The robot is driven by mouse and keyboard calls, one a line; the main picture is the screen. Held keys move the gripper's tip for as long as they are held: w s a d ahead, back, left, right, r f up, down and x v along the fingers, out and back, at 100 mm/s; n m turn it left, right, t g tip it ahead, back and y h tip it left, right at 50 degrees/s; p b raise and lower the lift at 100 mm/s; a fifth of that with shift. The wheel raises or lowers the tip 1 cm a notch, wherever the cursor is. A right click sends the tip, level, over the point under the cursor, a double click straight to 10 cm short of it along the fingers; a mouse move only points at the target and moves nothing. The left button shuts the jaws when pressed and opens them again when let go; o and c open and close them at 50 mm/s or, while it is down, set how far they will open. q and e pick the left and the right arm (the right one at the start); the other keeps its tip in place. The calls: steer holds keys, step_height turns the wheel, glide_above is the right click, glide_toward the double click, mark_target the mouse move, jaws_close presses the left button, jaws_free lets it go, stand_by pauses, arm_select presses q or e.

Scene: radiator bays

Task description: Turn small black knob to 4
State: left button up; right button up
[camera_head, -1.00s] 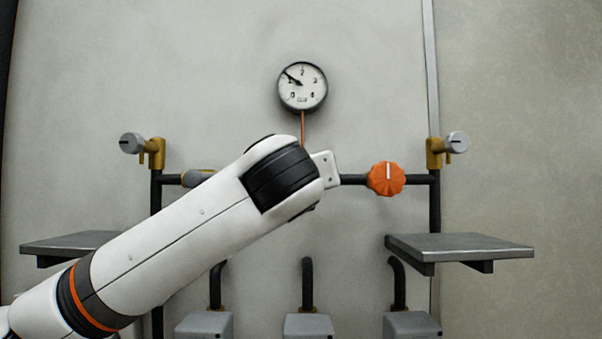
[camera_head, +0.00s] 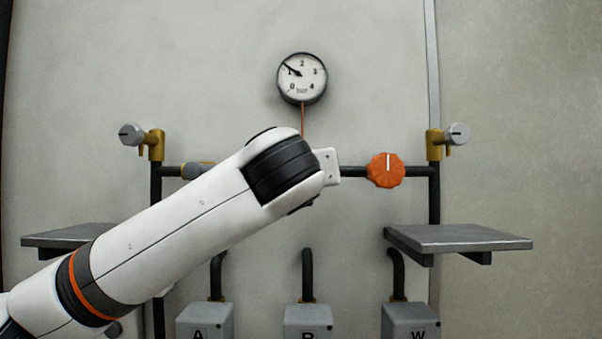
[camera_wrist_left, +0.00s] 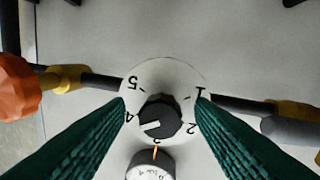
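The small black knob (camera_wrist_left: 160,117) shows in the left wrist view, on a round white dial plate (camera_wrist_left: 165,72) with numbers that appear upside down. Its white mark points to the lower left, toward the 4 or slightly to the 3 side of it. My left gripper (camera_wrist_left: 160,100) has its two green ribbed fingers on either side of the knob, with a visible gap on both sides. In the head view my left arm hides the knob and the gripper. My right gripper is in neither view.
An orange knob (camera_head: 386,170) sits on the dark pipe to the right. A pressure gauge (camera_head: 302,78) hangs above, its needle near 1. Grey-handled brass valves (camera_head: 130,135) (camera_head: 457,134) stand at both ends. Grey shelves (camera_head: 460,238) and lettered boxes (camera_head: 307,321) are lower down.

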arm_select(q)
steer(key=shift+r, duration=0.1)
steer(key=s+a+b, duration=0.1)
steer(key=s+b, duration=0.5)
steer(key=s, duration=0.6)
